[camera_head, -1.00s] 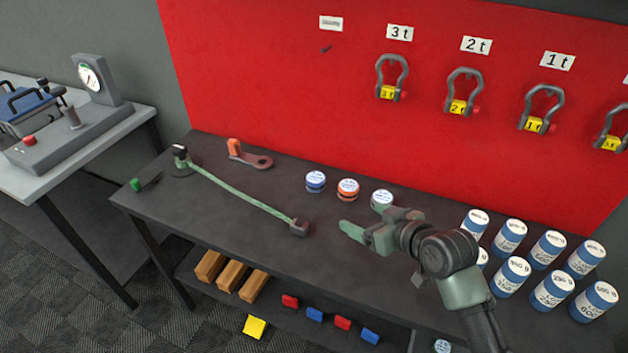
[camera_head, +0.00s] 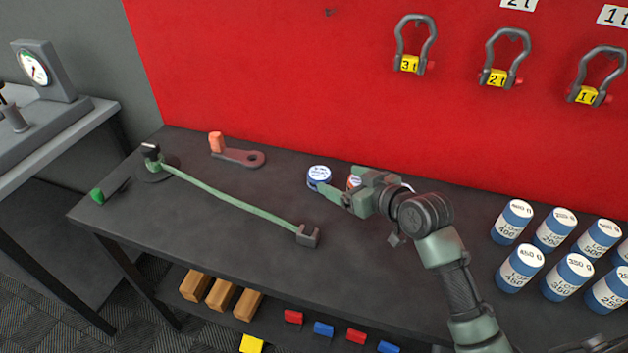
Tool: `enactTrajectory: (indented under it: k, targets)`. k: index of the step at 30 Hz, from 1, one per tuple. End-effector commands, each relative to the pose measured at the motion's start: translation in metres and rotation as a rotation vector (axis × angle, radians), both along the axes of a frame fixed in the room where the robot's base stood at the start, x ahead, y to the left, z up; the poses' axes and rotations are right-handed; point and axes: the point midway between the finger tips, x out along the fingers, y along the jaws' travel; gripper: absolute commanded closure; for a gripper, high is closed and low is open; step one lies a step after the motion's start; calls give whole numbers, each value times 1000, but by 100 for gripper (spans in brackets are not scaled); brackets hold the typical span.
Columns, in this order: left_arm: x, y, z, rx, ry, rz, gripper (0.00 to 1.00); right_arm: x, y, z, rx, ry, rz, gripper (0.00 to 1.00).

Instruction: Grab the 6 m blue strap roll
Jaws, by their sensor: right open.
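The blue strap roll (camera_head: 319,175) with a white label on top stands on the dark bench near the red wall panel. My right gripper (camera_head: 328,192) comes in from the right, open, its finger end right beside the roll's lower right side. It covers a small part of the roll; I cannot tell whether they touch. An orange-red roll (camera_head: 353,182) is mostly hidden behind the gripper. Only a sliver of a third, white-topped roll (camera_head: 407,187) shows behind the wrist. My left gripper is not in view.
A green strap (camera_head: 230,198) stretches across the bench to a dark block (camera_head: 308,235). An orange-handled part (camera_head: 238,152) lies behind it. Blue weight cans (camera_head: 555,230) fill the right side. Shackles (camera_head: 415,45) hang on the red panel.

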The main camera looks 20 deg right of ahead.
Motion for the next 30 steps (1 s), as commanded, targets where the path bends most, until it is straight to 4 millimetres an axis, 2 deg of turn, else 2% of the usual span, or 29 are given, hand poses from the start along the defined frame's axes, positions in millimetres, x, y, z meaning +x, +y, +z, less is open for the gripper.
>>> enactTrajectory:
  k: [9,17,21,24,30]
  targets:
    - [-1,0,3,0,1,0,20,46,16,-20,3,2,0,20]
    - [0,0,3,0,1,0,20,62,21,-32,3,3,1,20]
    - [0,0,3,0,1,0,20,77,26,-48,5,3,0,20]
    - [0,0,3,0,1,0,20,89,29,-52,3,1,0,20]
    - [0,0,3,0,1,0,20,95,32,-55,1,1,0,20]
